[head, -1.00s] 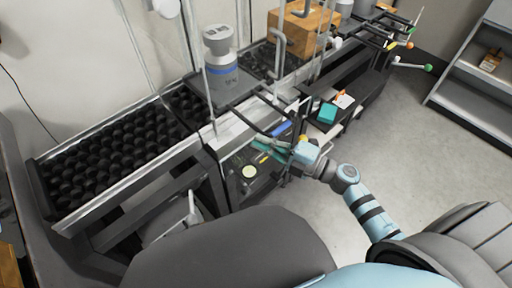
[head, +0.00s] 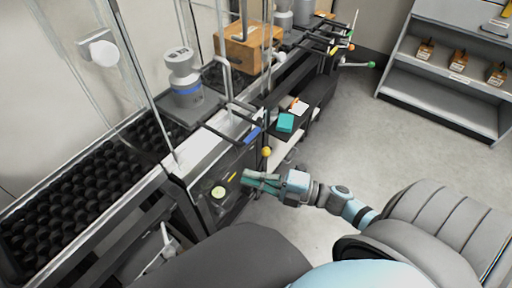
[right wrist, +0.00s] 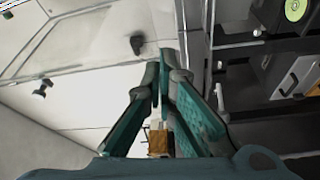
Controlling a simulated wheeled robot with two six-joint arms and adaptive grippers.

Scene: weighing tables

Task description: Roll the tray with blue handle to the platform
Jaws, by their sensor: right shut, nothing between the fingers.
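The blue handle (head: 252,135) is on a dark bar at the front of the roller line in the head view. Behind it, a grey canister with a blue band (head: 187,88) stands on a dark flat tray (head: 208,101). I cannot tell for certain that the bar joins this tray. A pale flat surface (head: 197,150) lies beside the tray, toward the black rollers; whether it is the platform is unclear. My right gripper (head: 250,180) is shut and empty, below the blue handle and apart from it. Its teal fingers also show in the right wrist view (right wrist: 160,66). My left gripper is out of view.
Black rollers (head: 75,190) run along the left. A cardboard box (head: 250,48) stands farther along the line. A yellow-knobbed handle (head: 267,152) is close to the blue one. Thin glass-like panels and posts rise beside the line. The floor at right is clear before grey shelves (head: 440,105).

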